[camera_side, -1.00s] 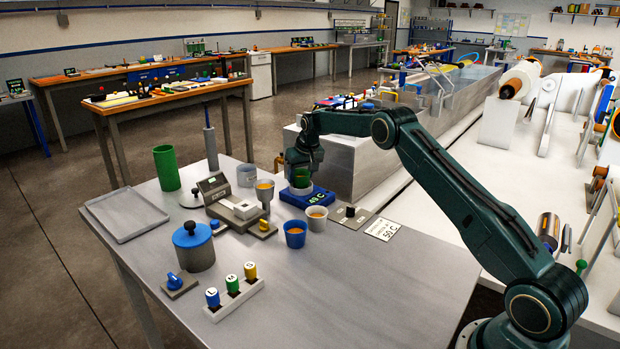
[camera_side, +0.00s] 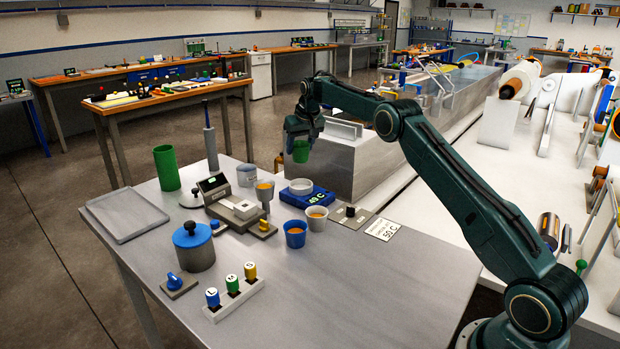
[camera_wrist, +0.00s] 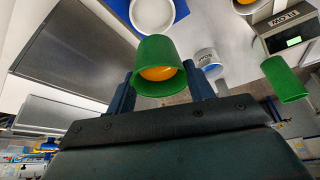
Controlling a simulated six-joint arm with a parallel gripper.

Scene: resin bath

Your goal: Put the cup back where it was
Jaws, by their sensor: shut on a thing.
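A green cup (camera_side: 301,150) with orange liquid inside is held in my gripper (camera_side: 300,138), which is shut on it. The cup hangs in the air above the blue hot plate (camera_side: 308,197), which carries a white dish (camera_side: 301,186) and reads 49 C. In the wrist view the green cup (camera_wrist: 158,66) sits between the two fingers of my gripper (camera_wrist: 160,85), with the orange contents showing at its mouth. The white dish (camera_wrist: 153,10) shows in the wrist view above it.
A blue cup (camera_side: 295,234) and a white cup (camera_side: 316,218), both with orange contents, stand in front of the hot plate. A grey cup (camera_side: 246,175), a scale (camera_side: 238,210) and a tall green cylinder (camera_side: 167,168) stand to the left. The front right tabletop is clear.

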